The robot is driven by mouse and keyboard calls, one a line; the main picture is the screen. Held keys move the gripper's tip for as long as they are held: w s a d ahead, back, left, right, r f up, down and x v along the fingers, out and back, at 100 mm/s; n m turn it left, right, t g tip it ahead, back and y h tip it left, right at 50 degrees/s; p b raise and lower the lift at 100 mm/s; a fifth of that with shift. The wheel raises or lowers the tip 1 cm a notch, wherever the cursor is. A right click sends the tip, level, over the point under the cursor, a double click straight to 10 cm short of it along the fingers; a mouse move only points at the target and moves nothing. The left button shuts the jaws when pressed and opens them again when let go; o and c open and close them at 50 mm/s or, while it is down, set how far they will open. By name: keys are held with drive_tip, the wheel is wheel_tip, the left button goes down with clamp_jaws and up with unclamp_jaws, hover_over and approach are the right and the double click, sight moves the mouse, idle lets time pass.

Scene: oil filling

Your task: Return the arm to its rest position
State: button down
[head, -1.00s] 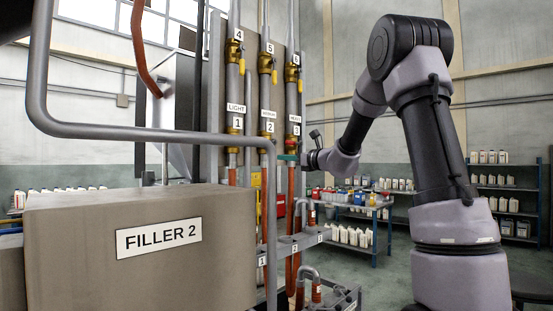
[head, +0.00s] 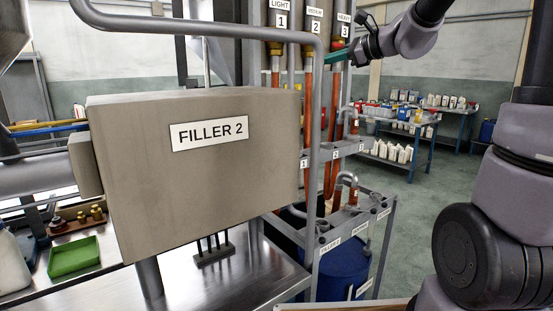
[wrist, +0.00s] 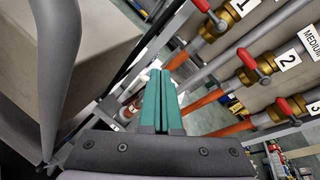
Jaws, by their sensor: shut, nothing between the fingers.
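My gripper (head: 335,57) is at the top right of centre in the head view, its green fingers pointing left by the lower end of the pipe labelled 3 (head: 344,28). I cannot tell whether it touches the pipe. In the wrist view the green fingers (wrist: 160,75) lie side by side, shut and empty. My arm reaches in from the right; part of it is outside the head view.
Pipes with brass valves and red handles (wrist: 291,105) run close to the right of my fingers in the wrist view. A grey bent pipe (head: 200,29) and the FILLER 2 box (head: 240,185) stand left. A table (head: 425,130) is behind; open floor lies at right.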

drive_tip(key=s+d+f+n+g+h, duration=0.1)
drive_tip(key=s+f+n+g+h, duration=0.3)
drive_tip(key=s+n, duration=0.85)
drive_tip(key=s+d+f+n+h, duration=0.1)
drive_tip(key=s+d+f+h, duration=0.1)
drive_tip(key=s, duration=0.4)
drive_tip(key=s+d+f+n+t+h, duration=0.1)
drive_tip(key=s+d+f+n+h, duration=0.1)
drive_tip(key=s+d, duration=0.5)
wheel_tip(320, 180, down, 2)
drive_tip(key=shift+s+h, duration=0.2)
drive_tip(key=shift+h, duration=0.6)
